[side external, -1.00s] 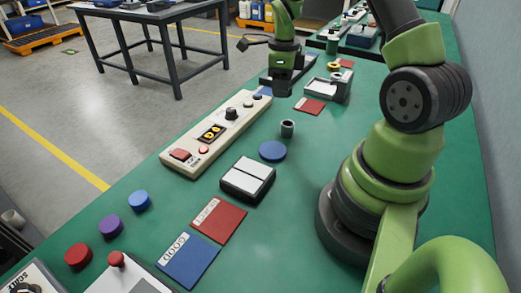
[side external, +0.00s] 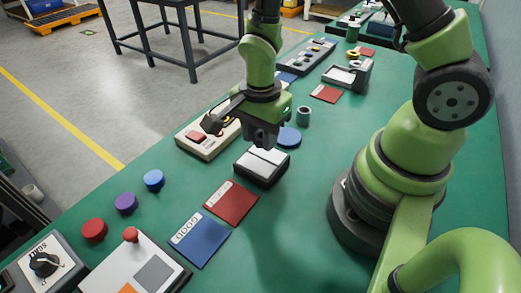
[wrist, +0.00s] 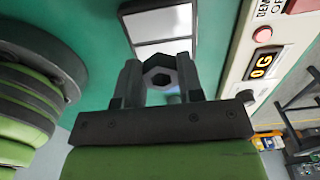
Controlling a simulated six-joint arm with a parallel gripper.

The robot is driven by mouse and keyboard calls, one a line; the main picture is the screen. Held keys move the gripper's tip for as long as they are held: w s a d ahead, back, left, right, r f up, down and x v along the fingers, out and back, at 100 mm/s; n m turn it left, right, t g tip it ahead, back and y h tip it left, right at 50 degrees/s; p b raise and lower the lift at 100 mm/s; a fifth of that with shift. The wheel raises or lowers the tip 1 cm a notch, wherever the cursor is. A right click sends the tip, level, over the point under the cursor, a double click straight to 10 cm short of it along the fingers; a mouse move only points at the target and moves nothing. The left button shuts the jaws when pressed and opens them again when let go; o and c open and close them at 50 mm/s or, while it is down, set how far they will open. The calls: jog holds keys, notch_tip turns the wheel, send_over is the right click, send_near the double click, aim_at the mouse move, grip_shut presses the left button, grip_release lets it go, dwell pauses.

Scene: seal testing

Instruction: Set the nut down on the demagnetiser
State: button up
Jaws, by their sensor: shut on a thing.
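My gripper (wrist: 160,85) is shut on a grey hexagonal nut (wrist: 147,76), held between the two fingertips with its hole facing the wrist camera. In the side view my gripper (side external: 263,140) points down above the far part of a low black block with two pale plates, which I take as the demagnetiser (side external: 262,165). The nut cannot be made out there. The demagnetiser's plates also show in the wrist view (wrist: 160,22), just beyond the nut. The nut appears apart from them, though the gap is hard to judge.
A cream control box (side external: 205,143) with a lit display stands left of the block. A blue disc (side external: 288,137) and a grey cylinder (side external: 303,116) stand behind it. Red (side external: 231,203) and blue (side external: 199,237) mats lie in front. Green table is clear to the right.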

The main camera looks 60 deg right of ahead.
jog(key=shift+f, duration=2.25)
jog(key=o, duration=0.9)
jog(key=shift+f, duration=0.1)
jog(key=shift+o, duration=0.2)
notch_tip(320, 180, up, 12)
notch_tip(320, 180, up, 9)
jog(key=n+t, duration=0.3)
jog(key=n, duration=0.2)
send_over(260, 160)
jog(key=s, duration=0.3)
jog(key=s+r+n+t+y, duration=0.2)
jog(key=s+r+n+t, duration=0.2)
jog(key=n, duration=0.5)
jog(key=v, duration=0.4)
jog(key=shift+s+a, duration=0.25)
jog(key=shift+a, duration=0.15)
